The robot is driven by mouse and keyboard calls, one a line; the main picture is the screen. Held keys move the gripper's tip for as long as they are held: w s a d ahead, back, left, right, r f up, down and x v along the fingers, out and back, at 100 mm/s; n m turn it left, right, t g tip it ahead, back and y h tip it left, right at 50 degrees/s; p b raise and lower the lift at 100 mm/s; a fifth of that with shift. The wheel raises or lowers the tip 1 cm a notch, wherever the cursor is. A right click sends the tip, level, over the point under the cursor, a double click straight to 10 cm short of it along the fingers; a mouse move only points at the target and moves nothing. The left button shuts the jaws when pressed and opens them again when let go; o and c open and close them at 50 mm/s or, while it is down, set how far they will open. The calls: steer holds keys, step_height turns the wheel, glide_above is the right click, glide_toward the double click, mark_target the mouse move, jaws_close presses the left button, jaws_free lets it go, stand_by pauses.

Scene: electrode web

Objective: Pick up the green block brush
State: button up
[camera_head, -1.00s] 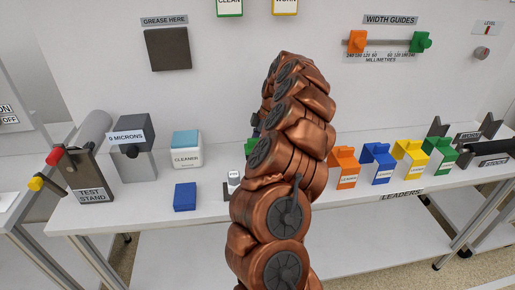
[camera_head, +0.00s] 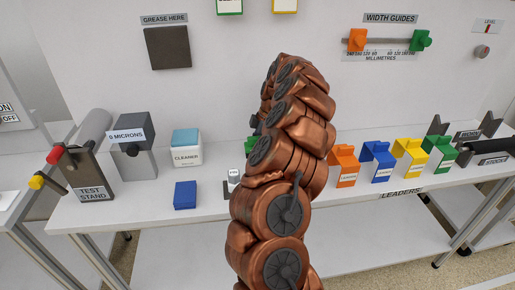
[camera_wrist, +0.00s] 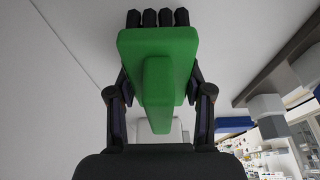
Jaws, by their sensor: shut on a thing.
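The green block brush (camera_wrist: 158,82) fills the middle of the wrist view, with a raised green grip along its centre and dark bristle tufts at its far edge. My gripper (camera_wrist: 159,92) is shut on it, with one dark finger on each side of the grip. In the head view a small green patch (camera_head: 250,144) shows at the left edge of my copper arm, probably the brush. My arm hides most of the gripper there.
A white cleaner box (camera_head: 187,157), a blue block (camera_head: 185,196) and a small white-topped item (camera_head: 234,176) stand left of my arm. Orange (camera_head: 345,168), blue (camera_head: 378,163), yellow (camera_head: 411,160) and green leader blocks (camera_head: 440,156) stand right. The bench (camera_head: 130,212) has bare surface in front.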

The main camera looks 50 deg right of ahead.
mark_target(256, 137)
step_height(256, 137, up, 10)
steer(key=shift+r+b, duration=0.1)
steer(key=shift+b, duration=0.55)
